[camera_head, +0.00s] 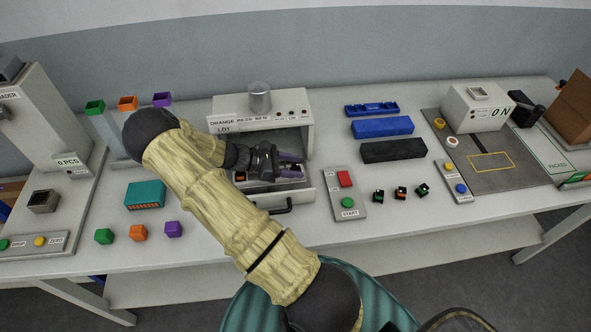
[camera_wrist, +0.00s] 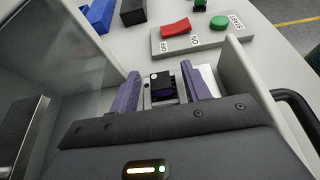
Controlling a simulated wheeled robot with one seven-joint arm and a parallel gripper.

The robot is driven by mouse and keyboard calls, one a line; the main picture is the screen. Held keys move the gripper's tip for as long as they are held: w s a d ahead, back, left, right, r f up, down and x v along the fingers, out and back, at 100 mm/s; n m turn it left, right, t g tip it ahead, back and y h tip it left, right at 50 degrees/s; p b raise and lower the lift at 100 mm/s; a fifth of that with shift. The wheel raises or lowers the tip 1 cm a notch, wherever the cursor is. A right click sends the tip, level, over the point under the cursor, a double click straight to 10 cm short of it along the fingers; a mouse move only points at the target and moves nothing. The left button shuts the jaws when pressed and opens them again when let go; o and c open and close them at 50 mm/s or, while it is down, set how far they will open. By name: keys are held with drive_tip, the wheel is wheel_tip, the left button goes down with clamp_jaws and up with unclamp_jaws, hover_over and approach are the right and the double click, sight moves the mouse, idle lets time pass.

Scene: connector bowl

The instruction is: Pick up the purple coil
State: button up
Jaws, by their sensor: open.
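My gripper (camera_head: 293,168) is open and low inside the pulled-out drawer (camera_head: 308,192) of the white labelled machine. In the wrist view its two purple fingers (camera_wrist: 160,72) stand either side of a small dark part with a purple piece (camera_wrist: 163,86), in a grey holder. I cannot tell whether this purple piece is the coil, or whether the fingers touch it. The arm and gripper hide much of the drawer in the head view. A purple cube-like piece (camera_head: 174,229) sits on the table, and another purple piece (camera_head: 162,99) stands at the back left.
The white machine (camera_head: 305,123) stands over the drawer, with a metal cylinder (camera_head: 259,97) on top. The drawer's wall (camera_wrist: 255,85) is close on the right in the wrist view. A red-and-green button panel (camera_head: 345,193) and several small connectors (camera_head: 401,192) lie right.

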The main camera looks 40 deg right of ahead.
sight(292, 167)
clamp_jaws()
drive_tip(key=shift+r, duration=0.1)
idle(0.3)
wheel_tip(292, 167, up, 18)
drive_tip(key=b, duration=0.1)
drive_tip(key=shift+b, duration=0.3)
